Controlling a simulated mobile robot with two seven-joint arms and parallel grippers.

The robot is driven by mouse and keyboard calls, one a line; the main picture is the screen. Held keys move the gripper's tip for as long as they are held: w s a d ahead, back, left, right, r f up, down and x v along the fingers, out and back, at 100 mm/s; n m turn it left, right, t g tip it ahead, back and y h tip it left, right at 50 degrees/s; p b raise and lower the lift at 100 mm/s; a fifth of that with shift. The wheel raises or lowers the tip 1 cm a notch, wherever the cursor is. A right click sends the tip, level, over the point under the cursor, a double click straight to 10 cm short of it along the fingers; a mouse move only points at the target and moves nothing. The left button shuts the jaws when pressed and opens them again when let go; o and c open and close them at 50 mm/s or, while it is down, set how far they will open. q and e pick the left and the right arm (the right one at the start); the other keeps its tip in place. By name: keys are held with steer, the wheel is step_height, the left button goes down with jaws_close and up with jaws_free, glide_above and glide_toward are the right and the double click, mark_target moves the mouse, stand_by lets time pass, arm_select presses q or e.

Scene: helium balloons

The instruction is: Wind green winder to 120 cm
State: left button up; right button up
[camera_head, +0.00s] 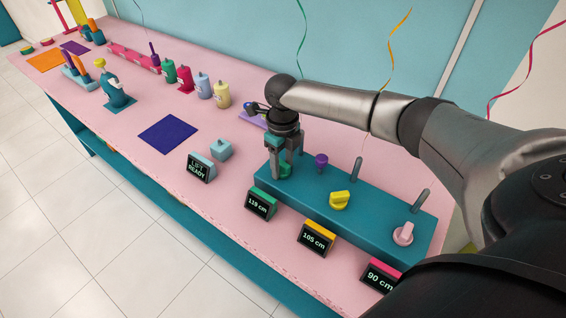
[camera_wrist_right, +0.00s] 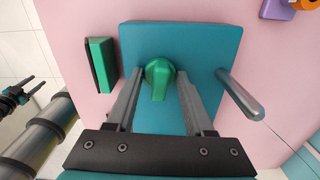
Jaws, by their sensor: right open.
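The green winder (camera_head: 284,172) is a knob at the left end of the teal box (camera_head: 330,200). In the right wrist view the green winder (camera_wrist_right: 158,80) shows a round head with a lever toward the gripper. My right gripper (camera_head: 286,163) points down over it. Its fingers (camera_wrist_right: 159,74) are open, one on each side of the knob; I cannot tell whether they touch it. The green-topped display (camera_head: 261,204) in front reads 119 cm. A dark gripper, likely my left (camera_wrist_right: 22,93), shows small at the left edge of the wrist view.
Displays reading 105 cm (camera_head: 316,238) and 90 cm (camera_head: 381,276) stand in front. A sign (camera_head: 199,168) reads "LIFT READY". Several bottles stand at the back.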

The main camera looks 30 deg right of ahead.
mark_target(282, 163)
step_height(282, 163, up, 7)
steer(key=p, duration=0.6)
steer(key=shift+f, duration=0.1)
